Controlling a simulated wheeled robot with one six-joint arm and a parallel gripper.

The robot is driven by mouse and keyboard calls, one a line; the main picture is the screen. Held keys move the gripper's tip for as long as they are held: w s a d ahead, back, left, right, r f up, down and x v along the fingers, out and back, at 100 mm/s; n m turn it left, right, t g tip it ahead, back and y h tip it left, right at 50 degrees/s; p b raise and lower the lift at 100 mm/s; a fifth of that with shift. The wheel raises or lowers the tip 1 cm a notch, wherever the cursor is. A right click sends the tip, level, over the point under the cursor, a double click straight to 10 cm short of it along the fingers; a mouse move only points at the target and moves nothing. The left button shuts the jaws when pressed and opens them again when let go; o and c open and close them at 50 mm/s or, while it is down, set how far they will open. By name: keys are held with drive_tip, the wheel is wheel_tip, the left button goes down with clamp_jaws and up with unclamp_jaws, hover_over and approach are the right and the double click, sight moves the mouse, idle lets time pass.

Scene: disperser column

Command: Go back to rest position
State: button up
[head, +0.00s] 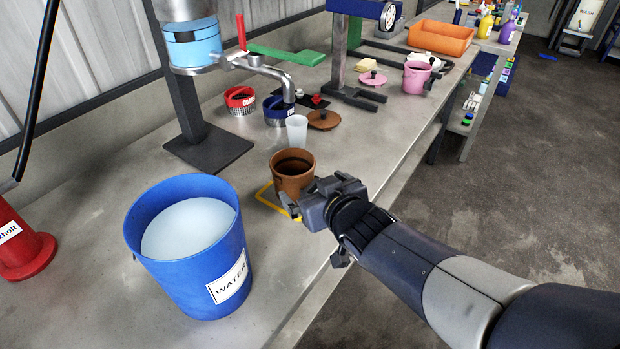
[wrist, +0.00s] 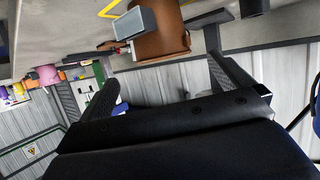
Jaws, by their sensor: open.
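My gripper (head: 322,200) is open at the front edge of the workbench (head: 95,285). It is close beside the right side of a brown pot (head: 291,182) and overlaps it in the head view. The pot is upright and open-topped, standing at a yellow outline (head: 264,197) marked on the bench. The wrist view also shows the brown pot (wrist: 165,38) near the jaws, partly covered by a grey block. I cannot tell whether the gripper touches the pot; its handle side is hidden.
A blue WATER bucket (head: 243,245) stands left of the gripper. A white cup (head: 297,131), a brown lid (head: 323,120) and a dark column stand (head: 210,147) are behind the pot. A red object (head: 27,250) is at far left. Open floor (head: 510,210) lies right.

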idle(0.4)
drive_tip(key=b, duration=0.4)
approach(287, 165)
drive_tip(key=x, duration=0.4)
drive_tip(key=shift+w+a+f+b, duration=0.1)
drive_tip(key=shift+w+f+b, duration=0.15)
drive_tip(key=shift+f+b, duration=0.05)
drive_tip(key=shift+r, duration=0.25)
drive_tip(key=shift+s, duration=0.15)
